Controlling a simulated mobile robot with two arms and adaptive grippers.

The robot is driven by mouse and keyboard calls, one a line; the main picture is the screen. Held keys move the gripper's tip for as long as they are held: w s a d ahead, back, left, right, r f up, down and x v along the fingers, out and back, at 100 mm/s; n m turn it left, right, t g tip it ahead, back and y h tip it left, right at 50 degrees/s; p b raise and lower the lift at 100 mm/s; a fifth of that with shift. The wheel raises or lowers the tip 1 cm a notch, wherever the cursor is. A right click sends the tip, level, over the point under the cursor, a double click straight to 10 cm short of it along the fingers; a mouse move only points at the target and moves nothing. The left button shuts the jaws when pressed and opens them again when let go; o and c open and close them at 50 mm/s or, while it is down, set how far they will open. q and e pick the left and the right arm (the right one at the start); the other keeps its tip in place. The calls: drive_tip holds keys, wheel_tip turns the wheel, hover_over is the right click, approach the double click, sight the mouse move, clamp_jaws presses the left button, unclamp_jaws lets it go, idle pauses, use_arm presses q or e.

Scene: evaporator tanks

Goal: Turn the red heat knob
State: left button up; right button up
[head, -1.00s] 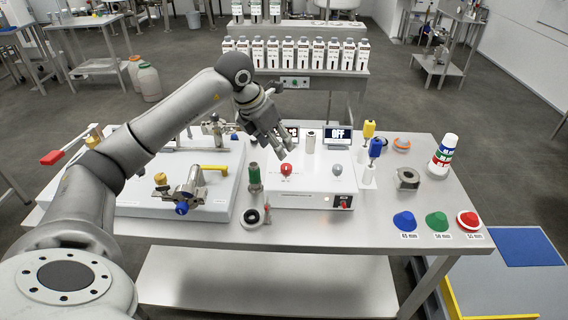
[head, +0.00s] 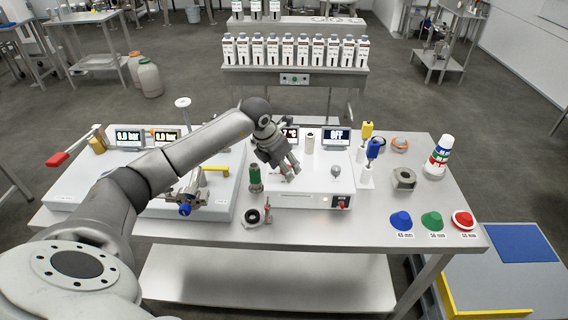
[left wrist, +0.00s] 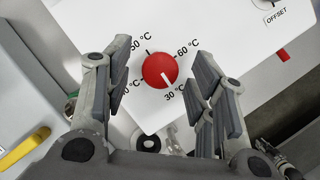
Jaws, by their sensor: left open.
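The red heat knob (left wrist: 160,70) is on the white heater panel (left wrist: 125,30), with temperature marks printed around it. Its white pointer line is toward the 30 °C mark. My left gripper (left wrist: 158,88) is open and empty, its fingers on either side of the knob in the left wrist view, with gaps on both sides. In the head view, my left gripper (head: 288,170) is over the left part of the heater box (head: 312,188) and hides the knob. How far the fingertips are above the panel I cannot tell. My right gripper is in neither view.
A grey knob (head: 335,171) and an OFF display (head: 336,137) are on the box's right side. A green-handled tool (head: 255,178) stands close left of the box. Blue and yellow-topped tools (head: 375,148) stand right.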

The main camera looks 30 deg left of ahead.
use_arm(q)
drive_tip(key=c, duration=1)
drive_tip(key=shift+w+a+f+m+h+b, duration=0.1)
drive_tip(key=shift+m+h+b, duration=0.15)
drive_tip(key=shift+m+b, duration=0.5)
drive_tip(key=shift+a+f+m+h+b, duration=0.1)
drive_tip(key=shift+m+h+b, duration=0.15)
drive_tip(key=shift+m+b, duration=0.45)
drive_tip(key=m+h+b, duration=0.1)
drive_tip(key=m+b, duration=0.2)
drive_tip(key=shift+w+r+g, duration=0.1)
drive_tip(key=shift+r+g, duration=0.05)
drive_tip(key=shift+g, duration=0.25)
drive_tip(key=m+g+b, duration=0.1)
drive_tip(key=m, duration=0.1)
drive_tip(key=m+g+h+b, duration=0.1)
drive_tip(key=m, duration=0.2)
drive_tip(key=shift+w+a+r+m, duration=0.1)
drive_tip(key=shift+w+m, duration=0.05)
drive_tip(key=shift+m, duration=0.2)
drive_tip(key=m+g+b, duration=0.1)
drive_tip(key=m, duration=0.2)
drive_tip(key=shift+w+m+h, duration=0.1)
drive_tip(key=shift+m+h, duration=0.2)
drive_tip(key=shift+m+g+b, duration=0.55)
drive_tip(key=shift+m+g, duration=0.15)
drive_tip(key=shift+m, duration=0.6)
